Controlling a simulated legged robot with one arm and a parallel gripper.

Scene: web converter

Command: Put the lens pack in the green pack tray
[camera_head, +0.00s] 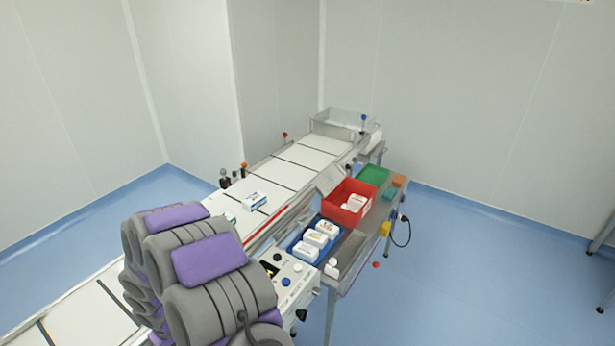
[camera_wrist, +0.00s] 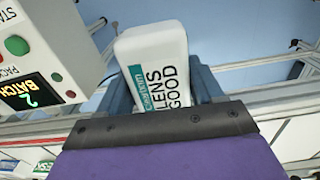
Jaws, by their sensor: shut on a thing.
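A white lens pack (camera_wrist: 157,58), printed "LENS GOOD" with a teal band, fills the middle of the wrist view. My gripper (camera_wrist: 162,85) is shut on it, with dark blue-grey finger parts on both sides and my purple-padded plate across its lower end. In the head view my grey and purple arm covers the near left, and I cannot make out the gripper or the held pack there. The green pack tray (camera_head: 374,174) lies at the far end of the side table, behind the red bin, and looks empty from here.
The red bin (camera_head: 337,210) holds white packs, and the blue tray (camera_head: 295,239) nearer me holds several. A white box (camera_head: 254,201) lies on the conveyor (camera_head: 300,155). A control box (camera_head: 290,275) stands beside my arm. Orange (camera_head: 399,181) and teal (camera_head: 390,194) blocks sit near the green tray.

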